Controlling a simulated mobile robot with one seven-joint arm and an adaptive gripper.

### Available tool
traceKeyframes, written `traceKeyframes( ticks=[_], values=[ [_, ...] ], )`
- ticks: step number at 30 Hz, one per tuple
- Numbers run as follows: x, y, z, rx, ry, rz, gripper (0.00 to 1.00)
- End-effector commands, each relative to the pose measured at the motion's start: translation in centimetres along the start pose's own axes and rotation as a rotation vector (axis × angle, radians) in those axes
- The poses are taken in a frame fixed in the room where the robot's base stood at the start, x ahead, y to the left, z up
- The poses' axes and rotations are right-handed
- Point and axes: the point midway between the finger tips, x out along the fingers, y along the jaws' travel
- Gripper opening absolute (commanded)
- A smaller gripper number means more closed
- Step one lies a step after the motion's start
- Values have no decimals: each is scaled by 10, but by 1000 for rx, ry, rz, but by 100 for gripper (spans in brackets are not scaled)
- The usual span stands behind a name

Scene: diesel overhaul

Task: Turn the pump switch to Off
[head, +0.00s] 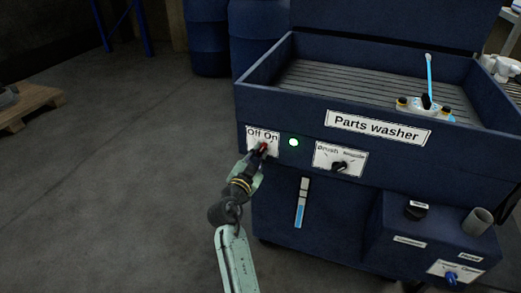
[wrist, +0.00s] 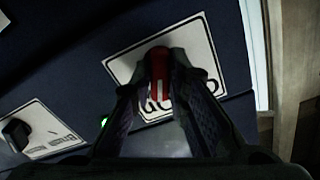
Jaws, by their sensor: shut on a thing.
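The pump switch is a red knob (head: 263,148) on a white plate (head: 254,137) marked "Off On", at the left end of the blue parts washer's front (head: 285,168). In the wrist view the red knob (wrist: 159,75) has a white line on it and sits between my fingertips. My gripper (head: 259,153) reaches the panel from below and is shut on the knob. In the wrist view my gripper (wrist: 160,62) covers part of the plate (wrist: 195,40). The knob's exact setting is hard to tell. A green lamp (head: 294,142) beside the plate is lit.
Right of the lamp is a second selector, a black knob (head: 339,167) on a "Brush" plate. A blue level gauge (head: 301,203) is below. A box with a black cap (head: 417,210) juts out at lower right. Floor at left is open up to a pallet (head: 27,106).

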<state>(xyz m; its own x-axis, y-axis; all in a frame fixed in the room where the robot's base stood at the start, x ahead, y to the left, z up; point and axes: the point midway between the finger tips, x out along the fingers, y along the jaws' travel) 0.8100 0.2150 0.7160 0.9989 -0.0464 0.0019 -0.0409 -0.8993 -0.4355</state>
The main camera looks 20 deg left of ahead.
Motion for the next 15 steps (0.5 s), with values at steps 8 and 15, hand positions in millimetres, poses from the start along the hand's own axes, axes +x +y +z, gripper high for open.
traceKeyframes(
  ticks=[8, 15],
  values=[
    [0, -3, -3, -528, -5, 2, 5],
    [0, -4, -2, -1007, -7, 2, 5]
  ],
)
